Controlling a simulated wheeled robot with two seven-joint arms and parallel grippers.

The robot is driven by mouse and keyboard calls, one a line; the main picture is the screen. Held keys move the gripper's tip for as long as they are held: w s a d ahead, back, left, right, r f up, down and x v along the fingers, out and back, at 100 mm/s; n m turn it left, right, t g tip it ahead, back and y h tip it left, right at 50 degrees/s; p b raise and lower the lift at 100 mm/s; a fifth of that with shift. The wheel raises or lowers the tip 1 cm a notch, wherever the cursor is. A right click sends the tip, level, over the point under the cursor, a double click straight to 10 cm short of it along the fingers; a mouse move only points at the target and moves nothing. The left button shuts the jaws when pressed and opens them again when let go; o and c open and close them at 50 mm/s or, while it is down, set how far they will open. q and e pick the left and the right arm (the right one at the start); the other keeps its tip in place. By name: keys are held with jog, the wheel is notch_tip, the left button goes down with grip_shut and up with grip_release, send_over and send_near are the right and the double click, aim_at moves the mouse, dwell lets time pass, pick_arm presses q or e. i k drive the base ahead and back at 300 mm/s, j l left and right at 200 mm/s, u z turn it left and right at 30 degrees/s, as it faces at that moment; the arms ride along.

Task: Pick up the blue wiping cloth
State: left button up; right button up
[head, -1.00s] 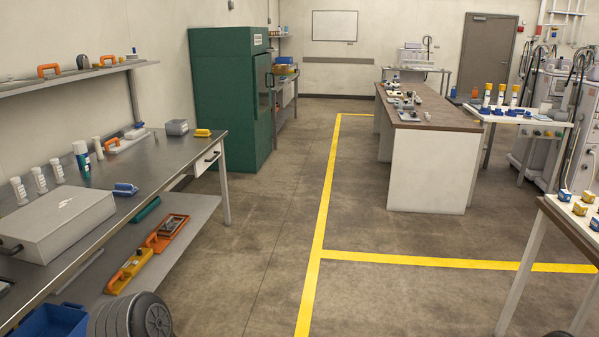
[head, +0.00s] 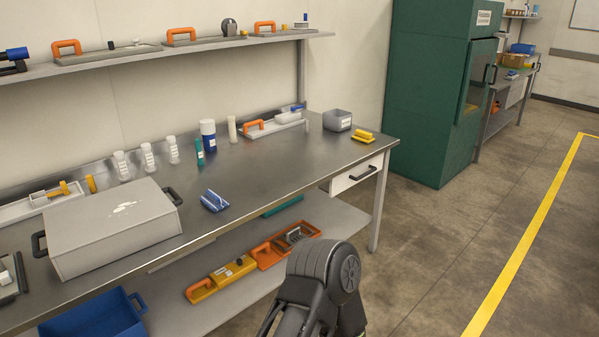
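The blue wiping cloth (head: 214,201) is a small folded piece, blue with pale stripes. It lies on the steel worktop (head: 265,168) near its front edge, to the right of a large grey case (head: 112,228). Nothing touches it. A dark link of one of my arms shows at the bottom centre, in front of the bench and apart from the cloth. No fingertips of either gripper can be made out in the head view.
A grey bin (head: 337,120) and a yellow item (head: 362,136) sit at the right end. Orange and yellow trays (head: 222,277) lie on the lower shelf. Floor to the right is clear.

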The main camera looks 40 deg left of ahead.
aim_at(212, 200)
jog(key=i+u, duration=0.45)
jog(key=i+l+u, duration=0.15)
jog(key=i+u, duration=0.35)
jog(key=i+l+u, duration=0.7)
jog(key=i+u, duration=0.2)
jog(key=i+l+u, duration=0.4)
